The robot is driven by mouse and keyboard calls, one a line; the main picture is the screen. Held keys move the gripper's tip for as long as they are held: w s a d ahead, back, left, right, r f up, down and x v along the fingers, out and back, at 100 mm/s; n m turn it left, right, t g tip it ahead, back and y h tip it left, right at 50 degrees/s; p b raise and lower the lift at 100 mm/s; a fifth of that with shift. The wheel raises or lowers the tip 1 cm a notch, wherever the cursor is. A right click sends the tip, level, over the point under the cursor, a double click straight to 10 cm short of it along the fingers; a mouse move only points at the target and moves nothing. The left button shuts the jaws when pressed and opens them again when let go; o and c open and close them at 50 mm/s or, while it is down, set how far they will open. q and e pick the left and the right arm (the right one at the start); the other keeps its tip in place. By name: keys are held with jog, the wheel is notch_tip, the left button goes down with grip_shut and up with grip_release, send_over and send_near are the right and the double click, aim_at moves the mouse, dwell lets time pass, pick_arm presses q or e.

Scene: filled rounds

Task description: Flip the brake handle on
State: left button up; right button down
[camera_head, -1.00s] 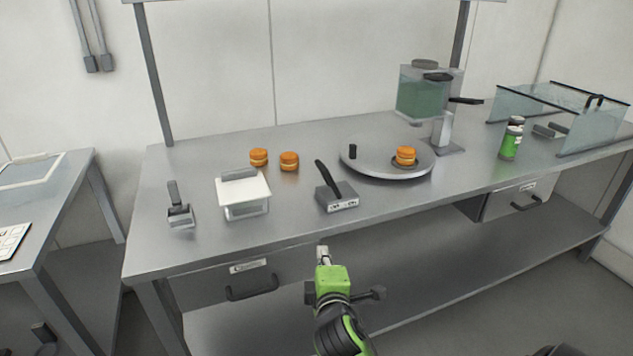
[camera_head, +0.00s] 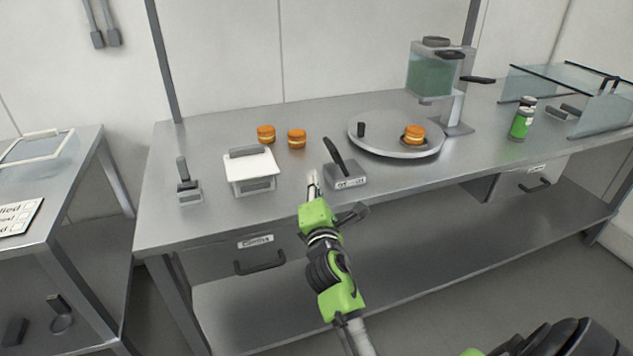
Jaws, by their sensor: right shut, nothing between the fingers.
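The brake handle (camera_head: 334,154) is a black lever on a small grey box (camera_head: 346,181) with a white label on its front, near the front edge of the metal table. The lever leans up and to the left. The label's small print is hard to read. My right gripper (camera_head: 313,180) is shut and empty. In the picture it is at the table's front edge, just left of the box and below the lever, with a visible gap to the lever. My left gripper is not in view.
Left of the box stand a white-topped container (camera_head: 251,172) and another small lever device (camera_head: 188,184). Two orange-topped rounds (camera_head: 266,134) lie behind. A round turntable (camera_head: 380,148) with another round (camera_head: 414,134) and a dispenser (camera_head: 431,75) stand to the right.

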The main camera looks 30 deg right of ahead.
aim_at(336, 157)
jog(key=x, duration=0.6)
jog(key=d+p, duration=0.1)
jog(key=d+r, duration=0.1)
jog(key=s+d+p, duration=0.1)
jog(key=shift+d+r+p, duration=0.3)
jog(key=shift+d+r, duration=0.05)
jog(key=shift+w, duration=0.1)
